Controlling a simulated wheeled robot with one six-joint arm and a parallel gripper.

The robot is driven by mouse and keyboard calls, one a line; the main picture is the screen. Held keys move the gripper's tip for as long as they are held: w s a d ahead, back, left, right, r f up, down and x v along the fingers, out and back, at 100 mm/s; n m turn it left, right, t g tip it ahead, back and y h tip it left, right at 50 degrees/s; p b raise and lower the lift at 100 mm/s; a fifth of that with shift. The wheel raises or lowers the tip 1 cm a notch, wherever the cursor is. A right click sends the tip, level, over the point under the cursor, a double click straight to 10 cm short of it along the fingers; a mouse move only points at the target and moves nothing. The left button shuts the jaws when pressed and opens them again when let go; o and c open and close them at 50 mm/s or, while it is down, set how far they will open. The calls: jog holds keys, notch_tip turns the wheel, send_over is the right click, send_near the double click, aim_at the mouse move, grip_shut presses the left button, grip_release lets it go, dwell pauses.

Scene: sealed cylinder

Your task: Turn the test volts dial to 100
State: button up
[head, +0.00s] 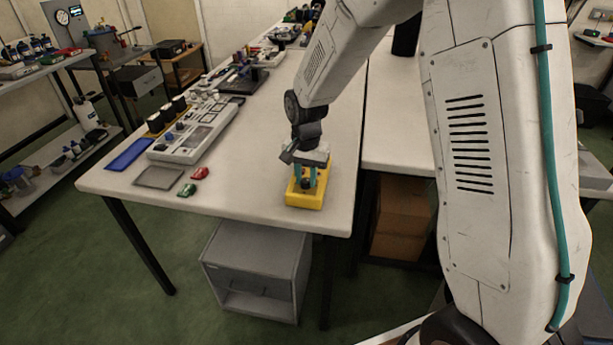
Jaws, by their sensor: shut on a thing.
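A yellow box-shaped tester (305,199) lies on the white table near its front right corner. A small dark knob (306,184) shows on its top face, which I take to be the dial. My gripper (307,178) points down over the tester, with its teal fingers shut on the knob. The gripper body and fingers hide much of the tester's top. The dial's markings and pointer are too small to read, so I cannot tell its setting.
A red clip (200,173) and a green clip (187,190) lie left of the tester. A grey mat (159,178), a blue tray (129,155) and a pale instrument panel (187,147) are farther left. The table's front edge is close to the tester. Table behind it is clear.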

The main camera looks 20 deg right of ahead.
aim_at(306, 180)
jog(key=n, duration=0.8)
jog(key=shift+n, duration=0.4)
jog(key=n, duration=0.4)
jog(key=shift+n, duration=2.1)
jog(key=o, duration=1)
notch_tip(306, 180, up, 8)
jog(key=shift+f, duration=0.15)
